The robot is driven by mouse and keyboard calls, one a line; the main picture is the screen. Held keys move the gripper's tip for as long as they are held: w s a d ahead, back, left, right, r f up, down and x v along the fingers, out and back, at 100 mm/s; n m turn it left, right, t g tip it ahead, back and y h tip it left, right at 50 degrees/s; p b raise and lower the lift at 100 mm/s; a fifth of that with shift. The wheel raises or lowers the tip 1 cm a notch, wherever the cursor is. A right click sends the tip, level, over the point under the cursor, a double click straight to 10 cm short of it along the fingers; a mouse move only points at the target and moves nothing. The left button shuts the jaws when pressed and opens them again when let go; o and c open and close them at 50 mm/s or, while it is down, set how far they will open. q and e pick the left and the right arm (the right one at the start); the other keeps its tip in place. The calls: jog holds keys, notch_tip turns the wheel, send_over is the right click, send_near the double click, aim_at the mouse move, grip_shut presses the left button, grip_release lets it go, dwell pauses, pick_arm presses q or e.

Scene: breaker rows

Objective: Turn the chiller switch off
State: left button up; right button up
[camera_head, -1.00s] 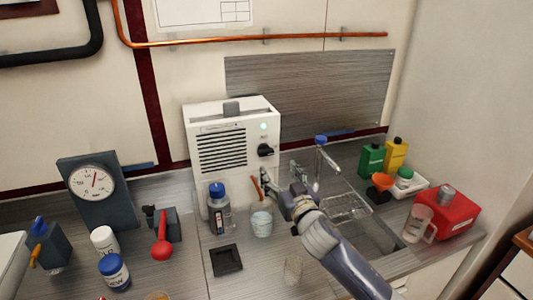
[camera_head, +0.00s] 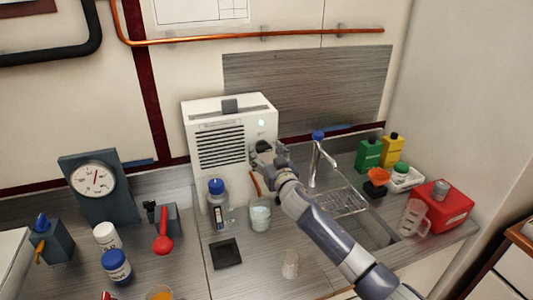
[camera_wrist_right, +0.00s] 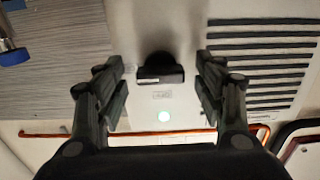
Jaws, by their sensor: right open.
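The chiller (camera_head: 208,165) is a white box with a dark vent grille, standing against the back wall. A pale green light (camera_head: 262,122) glows on its front. Its black switch knob (camera_wrist_right: 160,70) shows in the right wrist view, between the fingers and a little beyond them. In the head view the knob is mostly covered by my right gripper (camera_head: 262,156), which is up at the chiller's front. The right gripper also shows in the right wrist view (camera_wrist_right: 162,88), open, with a finger on each side of the knob and gaps between. My left gripper is out of view.
A blue-capped bottle (camera_head: 217,203) and a beaker (camera_head: 260,215) stand in front of the chiller. A faucet (camera_head: 314,160) and sink are to the right, with green and yellow bottles and a red container (camera_head: 443,205) beyond. A dial gauge (camera_head: 95,180) stands left.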

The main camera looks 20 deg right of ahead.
jog(key=shift+s, duration=0.1)
jog(key=c, duration=1.1)
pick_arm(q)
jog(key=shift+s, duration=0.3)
pick_arm(e)
jog(key=shift+o, duration=0.2)
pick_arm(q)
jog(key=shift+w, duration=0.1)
